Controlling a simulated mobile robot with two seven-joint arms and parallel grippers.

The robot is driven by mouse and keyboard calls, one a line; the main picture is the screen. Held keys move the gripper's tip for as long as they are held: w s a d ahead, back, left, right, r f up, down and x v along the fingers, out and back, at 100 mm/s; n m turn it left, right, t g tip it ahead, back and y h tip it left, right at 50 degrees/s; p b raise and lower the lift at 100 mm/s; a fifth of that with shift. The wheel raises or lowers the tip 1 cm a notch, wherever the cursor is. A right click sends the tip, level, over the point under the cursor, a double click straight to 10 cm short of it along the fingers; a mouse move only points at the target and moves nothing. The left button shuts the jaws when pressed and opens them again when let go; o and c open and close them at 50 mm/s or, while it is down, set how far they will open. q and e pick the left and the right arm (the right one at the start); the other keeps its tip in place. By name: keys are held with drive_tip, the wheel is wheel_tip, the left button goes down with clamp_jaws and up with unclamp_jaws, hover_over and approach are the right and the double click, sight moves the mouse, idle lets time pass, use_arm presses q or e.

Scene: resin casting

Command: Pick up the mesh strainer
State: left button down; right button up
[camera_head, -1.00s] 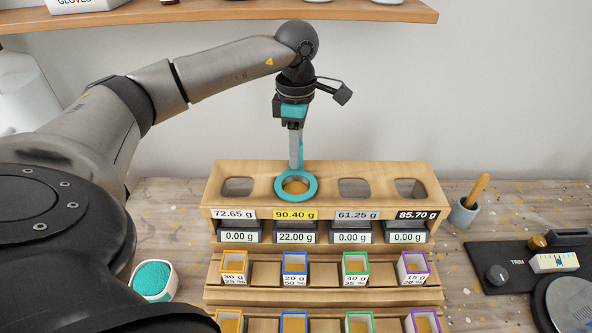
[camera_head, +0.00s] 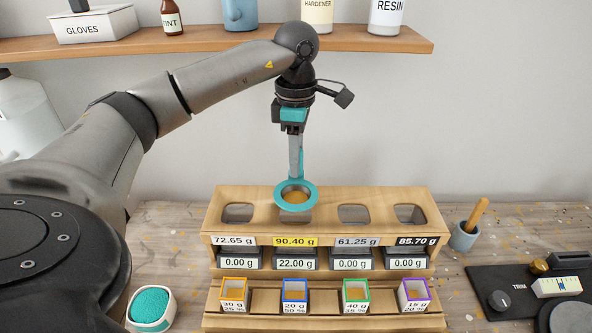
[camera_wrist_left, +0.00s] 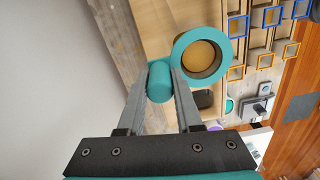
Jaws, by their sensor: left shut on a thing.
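The mesh strainer (camera_head: 296,204) is a teal ring with an orange-brown middle. My left gripper (camera_head: 296,165) points down and is shut on its teal upright handle. The strainer hangs just above the second opening of the wooden rack (camera_head: 325,198), over the 90.40 g label. In the left wrist view the teal handle (camera_wrist_left: 160,82) sits between the two fingertips of my left gripper (camera_wrist_left: 159,88), with the strainer's ring (camera_wrist_left: 181,46) beside it. My right gripper is not in view.
Scales with readouts stand under the rack, the second (camera_head: 296,264) showing 22.00 g. Coloured square cups (camera_head: 295,290) stand in front. A white tub with teal filling (camera_head: 150,308) is at lower left, a trim device (camera_head: 520,295) at right. A shelf (camera_head: 230,42) with bottles hangs above.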

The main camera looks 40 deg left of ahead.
use_arm(q)
wheel_tip(320, 180, up, 8)
drive_tip(key=shift+f+p, duration=0.1)
drive_tip(key=shift+p, duration=0.6)
wheel_tip(320, 180, up, 8)
drive_tip(key=p, duration=0.4)
drive_tip(key=shift+f, duration=0.2)
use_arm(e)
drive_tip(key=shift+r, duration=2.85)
